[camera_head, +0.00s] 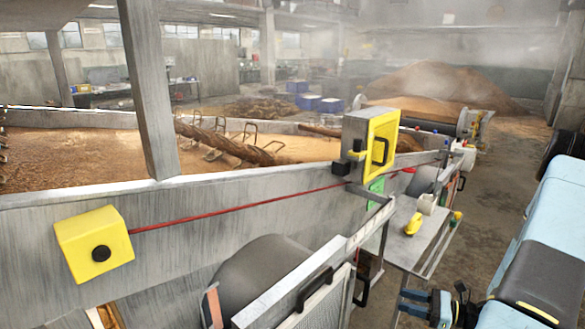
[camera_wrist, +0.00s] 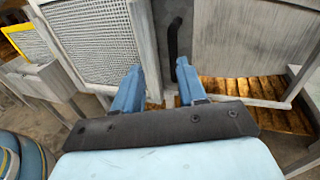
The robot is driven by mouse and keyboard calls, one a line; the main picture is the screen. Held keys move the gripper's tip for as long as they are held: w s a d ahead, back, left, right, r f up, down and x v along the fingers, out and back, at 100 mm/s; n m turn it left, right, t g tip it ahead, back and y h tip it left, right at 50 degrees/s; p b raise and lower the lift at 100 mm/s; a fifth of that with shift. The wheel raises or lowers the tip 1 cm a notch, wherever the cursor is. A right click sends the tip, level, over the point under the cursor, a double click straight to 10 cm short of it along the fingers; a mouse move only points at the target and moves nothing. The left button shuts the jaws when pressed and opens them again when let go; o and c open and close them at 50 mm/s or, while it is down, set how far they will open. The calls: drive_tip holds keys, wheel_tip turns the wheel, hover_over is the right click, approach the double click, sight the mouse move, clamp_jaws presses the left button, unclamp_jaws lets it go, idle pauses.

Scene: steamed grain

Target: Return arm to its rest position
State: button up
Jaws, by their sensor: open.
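My gripper (camera_wrist: 158,75) shows in the wrist view with its two blue fingers apart and nothing between them. Beyond the fingers are a grey panel with a black handle (camera_wrist: 174,38) and a mesh panel (camera_wrist: 92,35). In the head view my gripper (camera_head: 412,303) is low at the right, below a small metal shelf (camera_head: 412,247). My light blue and dark arm reaches in from the right edge. Whether the fingers touch anything in front cannot be told.
A long metal trough (camera_head: 190,220) of grain has a red cord (camera_head: 240,203) between a yellow box (camera_head: 93,244) and a yellow-framed box (camera_head: 372,145). Slatted wood (camera_wrist: 270,105) lies low behind the panels. Open floor (camera_head: 500,170) lies right of the trough. Steam blurs the back.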

drive_tip(key=s+a+r+n+g+h, duration=0.25)
drive_tip(key=a+r+n+g, duration=0.2)
drive_tip(key=r+n, duration=0.4)
drive_tip(key=s+a+r+n+g+h, duration=0.1)
drive_tip(key=a+r+n+g+h, duration=0.35)
drive_tip(key=r, duration=0.65)
drive_tip(key=s+a+r+n+t+h, duration=0.1)
drive_tip(key=s+r+n+t+h, duration=0.2)
drive_tip(key=r, duration=0.6)
drive_tip(key=s+a+r+n+t+h, duration=0.2)
drive_tip(key=s+r+n+h, duration=0.3)
drive_tip(key=s+r, duration=0.3)
drive_tip(key=shift+r+n+t, duration=0.7)
drive_tip(key=shift+r+n, duration=0.2)
drive_tip(key=shift+r, duration=0.35)
